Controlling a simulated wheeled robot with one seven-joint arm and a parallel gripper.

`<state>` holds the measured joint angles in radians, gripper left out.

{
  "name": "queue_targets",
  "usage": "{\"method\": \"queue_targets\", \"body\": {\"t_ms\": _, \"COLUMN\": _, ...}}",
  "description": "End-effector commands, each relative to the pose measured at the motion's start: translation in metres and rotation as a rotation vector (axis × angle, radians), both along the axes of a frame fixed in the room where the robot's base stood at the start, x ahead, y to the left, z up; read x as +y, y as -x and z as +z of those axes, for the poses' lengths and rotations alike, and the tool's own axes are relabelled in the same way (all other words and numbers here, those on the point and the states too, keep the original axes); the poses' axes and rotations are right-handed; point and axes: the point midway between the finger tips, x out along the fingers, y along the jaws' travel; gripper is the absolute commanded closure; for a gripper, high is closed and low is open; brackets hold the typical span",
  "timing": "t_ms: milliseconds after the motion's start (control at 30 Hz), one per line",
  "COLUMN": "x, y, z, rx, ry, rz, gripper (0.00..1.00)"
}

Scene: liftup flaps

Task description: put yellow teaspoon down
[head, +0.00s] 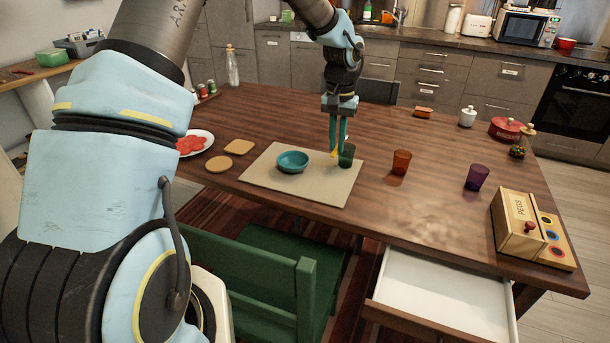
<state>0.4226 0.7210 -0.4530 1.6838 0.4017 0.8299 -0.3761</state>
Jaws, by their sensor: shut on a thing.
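My gripper (337,143) points down over the right back part of a beige mat (320,187) on the wooden table. It is shut on the yellow teaspoon (333,154), of which only a small yellow bit shows below the fingertips. The rest of the teaspoon is hidden by the fingers. A dark green glass (347,158) stands right beside the fingertips, partly behind them. I cannot tell whether the teaspoon touches the glass or the mat. A teal bowl (292,162) sits on the mat to the left.
An orange glass (401,162) and a purple glass (477,178) stand to the right. A wooden box (518,224) is at the right edge. A white drawer (440,298) is open below the front edge. A green chair (255,275) stands in front. The mat's front part is clear.

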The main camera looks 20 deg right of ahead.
Motion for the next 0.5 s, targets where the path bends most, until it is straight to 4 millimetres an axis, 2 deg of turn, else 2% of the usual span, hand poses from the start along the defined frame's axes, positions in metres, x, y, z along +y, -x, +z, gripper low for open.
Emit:
{"method": "queue_targets", "body": {"t_ms": 33, "x": 0.000, "y": 0.000, "z": -0.013, "rx": 0.000, "ry": 0.000, "rz": 0.000, "gripper": 1.00}}
{"method": "queue_targets", "body": {"t_ms": 367, "x": 0.000, "y": 0.000, "z": -0.043, "rx": 0.001, "ry": -0.001, "rz": 0.000, "gripper": 1.00}}
{"method": "queue_targets", "body": {"t_ms": 500, "x": 0.000, "y": 0.001, "z": -0.063, "rx": 0.004, "ry": -0.002, "rz": -0.001, "gripper": 1.00}}
